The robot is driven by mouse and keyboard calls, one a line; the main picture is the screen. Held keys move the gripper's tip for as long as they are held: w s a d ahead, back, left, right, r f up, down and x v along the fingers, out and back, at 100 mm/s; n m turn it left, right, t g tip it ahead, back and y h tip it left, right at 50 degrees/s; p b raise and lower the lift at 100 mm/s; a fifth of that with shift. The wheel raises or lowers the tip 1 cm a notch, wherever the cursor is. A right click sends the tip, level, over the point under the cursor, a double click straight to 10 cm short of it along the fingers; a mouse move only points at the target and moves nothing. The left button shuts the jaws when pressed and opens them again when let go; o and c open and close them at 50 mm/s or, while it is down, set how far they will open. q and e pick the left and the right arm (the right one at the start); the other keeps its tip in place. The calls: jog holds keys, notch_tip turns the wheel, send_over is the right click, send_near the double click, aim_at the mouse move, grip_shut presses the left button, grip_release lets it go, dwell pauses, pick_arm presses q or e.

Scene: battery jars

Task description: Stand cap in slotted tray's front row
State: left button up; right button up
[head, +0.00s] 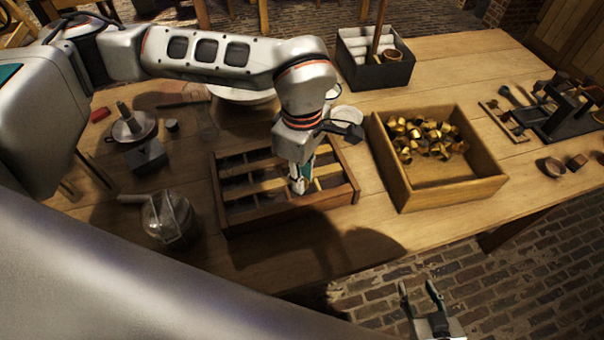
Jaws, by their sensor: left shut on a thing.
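The slotted tray (290,211) is a dark wooden tray with lengthwise dividers, in the middle of the table in the head view. My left gripper (299,187) points down over the tray's front right part, its fingertips at the front slots. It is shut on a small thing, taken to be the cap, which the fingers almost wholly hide. I cannot tell whether it touches the tray. Several brass caps (427,138) lie heaped in an open wooden box to the right. My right gripper (421,293) is open and empty, low at the bottom right, beyond the table's front edge.
The wooden box (455,192) stands close to the tray's right. A black bin (372,72) is behind. A glass jar (170,217) and a small scale (146,156) stand left. Tools and a dark rack (566,120) are far right. Bare tabletop lies before the tray.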

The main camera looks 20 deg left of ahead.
pick_arm(q)
jog(key=shift+f+b, duration=0.3)
jog(key=shift+f, duration=0.25)
jog(key=o, duration=0.8)
jog(key=shift+r, duration=0.1)
notch_tip(320, 180, up, 13)
jog(key=shift+r+p, duration=0.1)
jog(key=shift+p, duration=0.4)
jog(key=shift+s, duration=0.15)
